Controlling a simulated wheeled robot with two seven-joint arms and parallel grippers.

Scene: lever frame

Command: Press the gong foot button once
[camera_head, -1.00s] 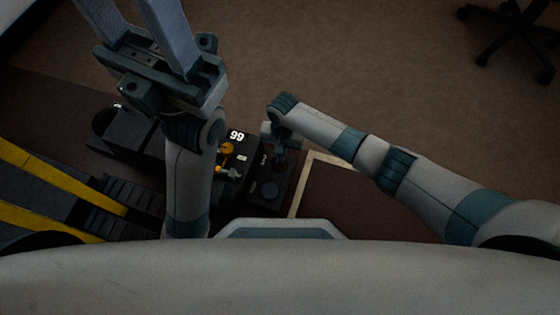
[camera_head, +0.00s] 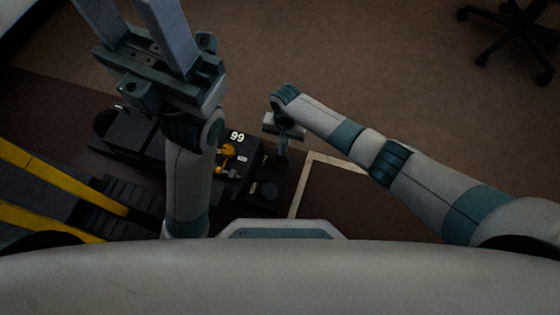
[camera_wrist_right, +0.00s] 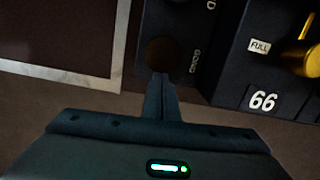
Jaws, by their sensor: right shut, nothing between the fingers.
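The gong button is a dark reddish-brown disc on the black panel, seen in the head view (camera_head: 281,163) and in the wrist view (camera_wrist_right: 160,50). The word GONG is printed beside it. My right gripper (camera_head: 283,152) is shut and empty. In the wrist view its fingertips (camera_wrist_right: 160,77) lie at the button's near edge in the picture. I cannot tell whether they touch it. My left gripper (camera_head: 122,10) is open and empty, held high at the upper left, with its fingers spread apart.
A pale floor border (camera_head: 298,190) runs to the right. A chair base (camera_head: 505,40) stands far off.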

